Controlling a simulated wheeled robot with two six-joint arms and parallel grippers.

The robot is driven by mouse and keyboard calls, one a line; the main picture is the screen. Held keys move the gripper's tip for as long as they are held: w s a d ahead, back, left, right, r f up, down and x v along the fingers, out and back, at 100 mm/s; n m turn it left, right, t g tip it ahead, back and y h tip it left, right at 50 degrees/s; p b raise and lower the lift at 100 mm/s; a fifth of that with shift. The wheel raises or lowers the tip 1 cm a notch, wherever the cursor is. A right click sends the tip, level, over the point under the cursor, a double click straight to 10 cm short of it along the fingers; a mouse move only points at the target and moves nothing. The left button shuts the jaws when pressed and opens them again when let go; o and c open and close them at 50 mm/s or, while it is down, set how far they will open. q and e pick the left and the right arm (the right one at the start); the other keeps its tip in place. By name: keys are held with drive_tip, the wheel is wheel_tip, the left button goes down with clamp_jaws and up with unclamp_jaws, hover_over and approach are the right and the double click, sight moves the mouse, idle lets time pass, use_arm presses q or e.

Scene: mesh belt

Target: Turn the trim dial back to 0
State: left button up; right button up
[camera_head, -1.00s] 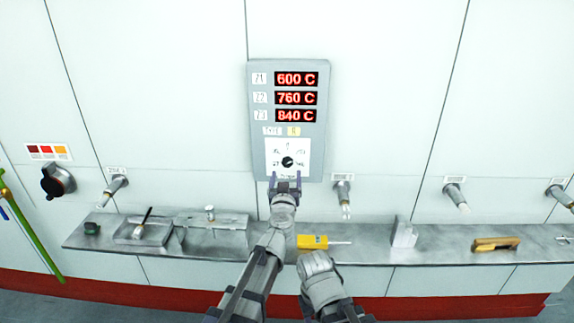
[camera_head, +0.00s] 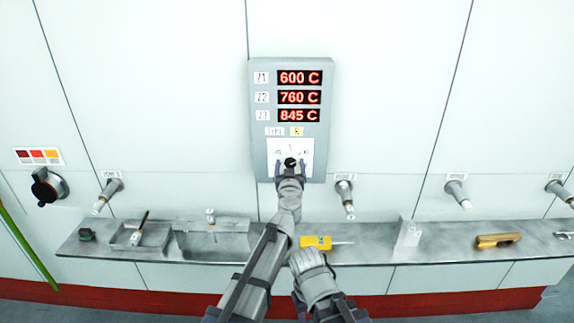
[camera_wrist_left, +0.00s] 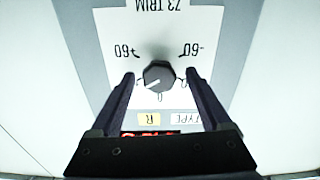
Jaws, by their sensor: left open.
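The trim dial (camera_head: 291,162) is a small black knob on a white plate low on the grey control panel (camera_head: 258,130). In the left wrist view the knob (camera_wrist_left: 158,75) shows upside down, with +60 at left, -60 at right and 0 below it. Its white mark appears to point off 0, towards the +60 side. My left gripper (camera_head: 291,169) is open, its fingers on either side of the knob. In the left wrist view the fingers (camera_wrist_left: 159,76) stand apart from it with gaps. The Z3 display (camera_head: 299,116) reads 845 C. My right gripper is not visible.
A metal shelf (camera_head: 375,254) runs below the panel, holding a yellow tool (camera_head: 316,242), a white block (camera_head: 408,234) and a brown-yellow item (camera_head: 497,241). Probes (camera_head: 344,195) jut from the wall beside the panel.

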use_arm(q)
drive_tip(key=shift+s+d, duration=0.1)
drive_tip(key=shift+c, duration=0.7)
clamp_jaws()
drive_tip(key=shift+n, duration=0.3)
drive_tip(key=n, duration=0.5)
drive_tip(key=shift+n, duration=0.3)
drive_tip(key=n, duration=0.5)
drive_tip(key=shift+f+n, duration=0.1)
drive_tip(key=shift+n, duration=0.3)
